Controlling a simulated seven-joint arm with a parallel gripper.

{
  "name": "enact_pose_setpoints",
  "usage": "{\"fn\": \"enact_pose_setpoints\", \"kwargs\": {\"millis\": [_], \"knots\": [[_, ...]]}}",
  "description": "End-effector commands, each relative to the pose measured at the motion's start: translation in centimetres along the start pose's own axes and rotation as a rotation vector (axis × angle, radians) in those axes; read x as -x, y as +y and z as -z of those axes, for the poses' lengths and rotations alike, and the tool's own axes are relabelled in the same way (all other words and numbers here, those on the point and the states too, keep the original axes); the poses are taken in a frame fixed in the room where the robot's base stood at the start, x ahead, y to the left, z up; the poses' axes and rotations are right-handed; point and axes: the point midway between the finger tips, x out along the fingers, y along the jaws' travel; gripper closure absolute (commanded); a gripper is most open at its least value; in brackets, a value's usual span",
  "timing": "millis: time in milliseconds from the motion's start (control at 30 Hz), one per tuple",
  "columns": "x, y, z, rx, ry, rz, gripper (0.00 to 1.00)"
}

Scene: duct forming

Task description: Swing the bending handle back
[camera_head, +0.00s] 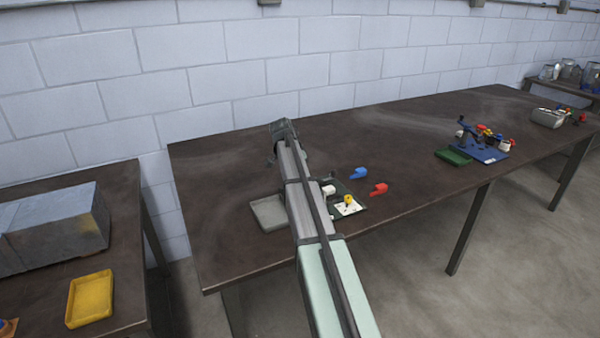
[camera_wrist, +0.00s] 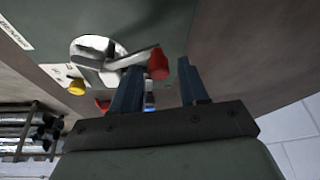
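A bending fixture on a green plate (camera_head: 354,189) sits on the dark table, partly hidden by my arm in the head view. In the wrist view, a pale metal lever (camera_wrist: 130,60) reaches from a rounded metal part (camera_wrist: 92,47) to a red knob (camera_wrist: 158,64). I take this lever as the bending handle, though several coloured knobs show. My gripper (camera_wrist: 160,72) has its two dark fingers apart. The red knob shows between the fingertips, close to the left one; contact cannot be told. My gripper cannot be made out in the head view.
A blue knob (camera_head: 359,173), a red knob (camera_head: 379,189) and a yellow knob (camera_head: 348,200) show by the fixture. A grey tray (camera_head: 268,214) lies left of it. A second fixture on a blue plate (camera_head: 488,153) stands further right.

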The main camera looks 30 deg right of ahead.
Motion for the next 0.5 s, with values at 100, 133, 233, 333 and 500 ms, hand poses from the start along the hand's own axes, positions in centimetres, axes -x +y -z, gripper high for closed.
{"fn": "enact_pose_setpoints", "kwargs": {"millis": [100, 133, 233, 333, 500], "knots": [[0.0, 0.0, 0.0, 0.001, 0.000, 0.000, 0.51], [0.0, 0.0, 0.0, 0.001, 0.000, 0.000, 0.51], [0.0, 0.0, 0.0, 0.001, -0.001, 0.000, 0.51], [0.2, 0.0, -0.1, 0.001, 0.000, 0.000, 0.51], [1.8, 0.0, -0.1, 0.001, 0.000, 0.000, 0.51]]}}
